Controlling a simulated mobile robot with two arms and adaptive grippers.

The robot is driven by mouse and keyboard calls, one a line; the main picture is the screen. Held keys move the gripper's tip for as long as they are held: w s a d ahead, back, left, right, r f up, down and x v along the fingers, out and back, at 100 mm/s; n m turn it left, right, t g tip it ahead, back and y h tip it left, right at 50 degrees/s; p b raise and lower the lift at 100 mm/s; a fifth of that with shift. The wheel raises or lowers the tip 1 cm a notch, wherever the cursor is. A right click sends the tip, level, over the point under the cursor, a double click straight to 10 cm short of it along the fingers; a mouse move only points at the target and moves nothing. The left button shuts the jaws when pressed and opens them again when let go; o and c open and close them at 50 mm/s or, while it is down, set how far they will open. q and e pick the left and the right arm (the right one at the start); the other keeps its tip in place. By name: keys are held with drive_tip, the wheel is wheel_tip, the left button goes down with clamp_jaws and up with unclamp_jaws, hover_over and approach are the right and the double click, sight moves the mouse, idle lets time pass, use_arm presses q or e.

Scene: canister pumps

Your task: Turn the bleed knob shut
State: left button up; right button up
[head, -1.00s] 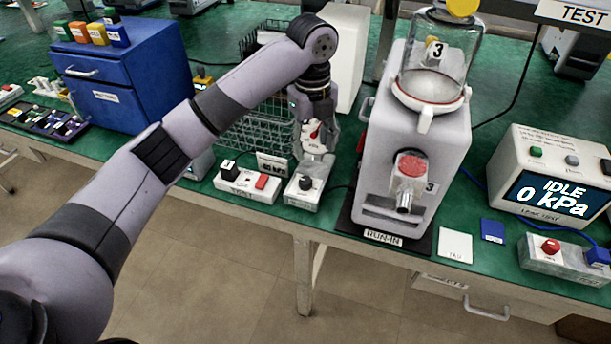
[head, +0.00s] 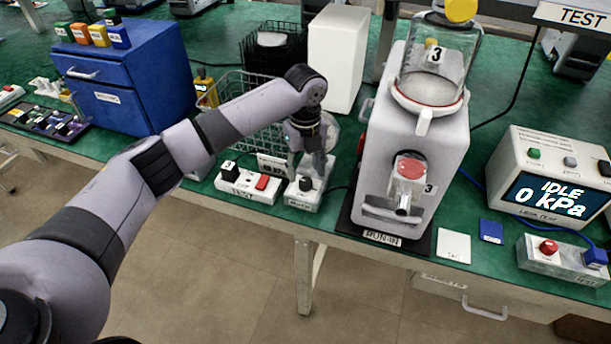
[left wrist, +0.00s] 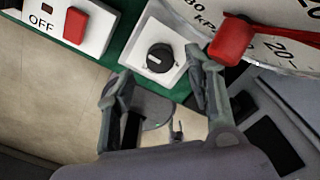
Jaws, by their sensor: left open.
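The bleed knob (head: 306,184) is a black round knob on a small white box (head: 297,199) at the table's front edge, left of the pump. In the left wrist view the knob (left wrist: 160,58) shows a pale mark on its face. My left gripper (head: 309,170) points down just above the box. In the left wrist view the open gripper (left wrist: 161,70) has one fingertip on either side of the knob, and nothing is visibly clamped. I cannot tell whether the fingers touch it. My right gripper is not in view.
A white switch box (head: 248,186) with a red rocker stands close at the left. A gauge dial with a red part (left wrist: 232,40) is right beside the gripper. The canister pump (head: 411,150) stands to the right. A wire basket (head: 240,130) is behind.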

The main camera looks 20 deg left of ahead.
sight(305, 181)
use_arm(q)
drive_tip(key=shift+f, duration=1.85)
drive_tip(key=shift+c, duration=0.5)
clamp_jaws()
